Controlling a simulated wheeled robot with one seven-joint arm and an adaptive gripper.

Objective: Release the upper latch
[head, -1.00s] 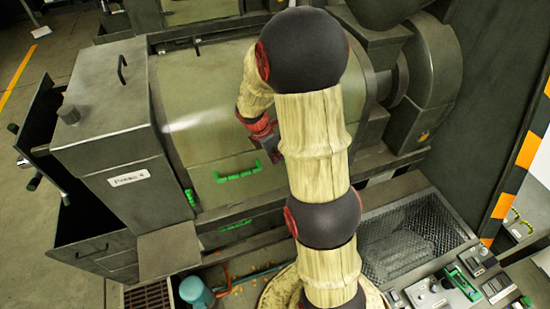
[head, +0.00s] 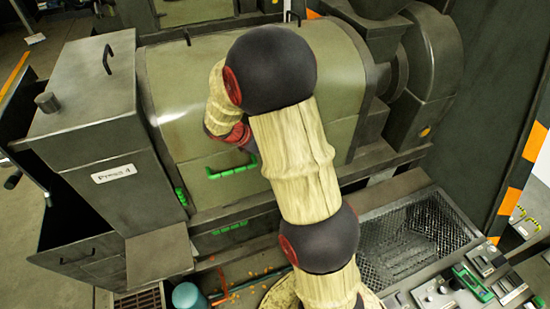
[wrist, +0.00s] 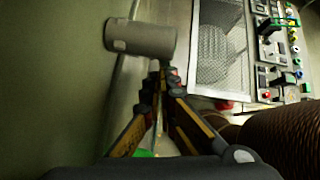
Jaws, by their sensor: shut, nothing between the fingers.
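The rounded olive cover of Press 4 (head: 190,105) fills the middle of the head view. It carries a green handle (head: 232,172), and small green parts (head: 181,197) sit at its lower left edge. I cannot tell which part is the upper latch. My gripper is mostly hidden behind my arm in the head view, close to the cover. In the wrist view my gripper (wrist: 158,72) is shut and empty. A green piece (wrist: 145,153) shows below the fingers.
A second green handle (head: 230,228) is on the lower panel. A mesh tray (head: 415,235) and a control panel (head: 470,285) lie to the right, also seen in the wrist view. The feed housing (head: 95,100) stands at left. Striped dark panel (head: 525,165) bounds the right.

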